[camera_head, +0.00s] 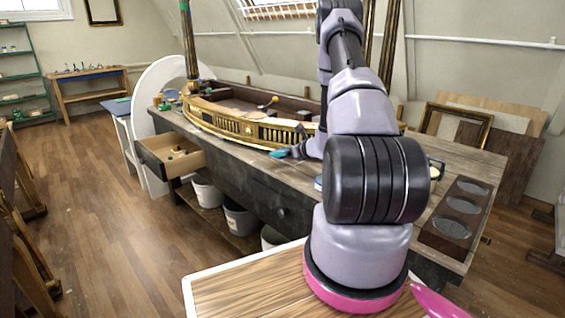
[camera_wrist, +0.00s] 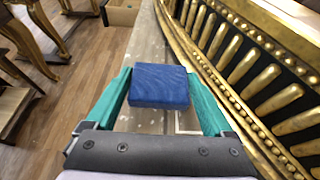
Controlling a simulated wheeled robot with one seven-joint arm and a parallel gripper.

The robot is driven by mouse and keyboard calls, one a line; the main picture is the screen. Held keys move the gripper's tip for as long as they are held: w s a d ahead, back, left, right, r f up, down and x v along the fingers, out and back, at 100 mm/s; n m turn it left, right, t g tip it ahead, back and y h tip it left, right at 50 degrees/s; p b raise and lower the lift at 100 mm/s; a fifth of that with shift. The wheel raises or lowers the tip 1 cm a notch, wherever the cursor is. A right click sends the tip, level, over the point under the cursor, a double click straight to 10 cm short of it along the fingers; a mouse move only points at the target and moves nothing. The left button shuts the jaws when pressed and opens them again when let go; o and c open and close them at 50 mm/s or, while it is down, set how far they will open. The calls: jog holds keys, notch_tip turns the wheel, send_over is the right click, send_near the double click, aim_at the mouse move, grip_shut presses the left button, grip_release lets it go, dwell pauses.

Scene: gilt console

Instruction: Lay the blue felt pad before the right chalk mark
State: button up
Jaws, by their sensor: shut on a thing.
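The blue felt pad (camera_wrist: 160,87) is a thick square block between the two teal fingers of my gripper (camera_wrist: 160,76) in the wrist view. My gripper is shut on it and holds it over the grey bench top, beside the gilt console. In the head view my gripper (camera_head: 282,153) is at the bench's front edge, close to the gilt front, and the pad is hard to make out there. A pale thin outline (camera_wrist: 178,126) shows on the bench just below the pad in the wrist view, partly hidden; I cannot tell whether it is a chalk mark.
The gilt console (camera_head: 240,128) with its row of gold flutes fills the right of the wrist view. A drawer (camera_head: 170,157) stands open at the bench's left end. A dark tray with round hollows (camera_head: 432,239) lies at the right end. Buckets (camera_head: 240,217) stand underneath.

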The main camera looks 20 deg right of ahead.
aim_at(282, 166)
jog(key=shift+f, duration=2.05)
jog(key=shift+f, duration=0.1)
jog(key=o, duration=1.1)
jog(key=shift+c, duration=0.2)
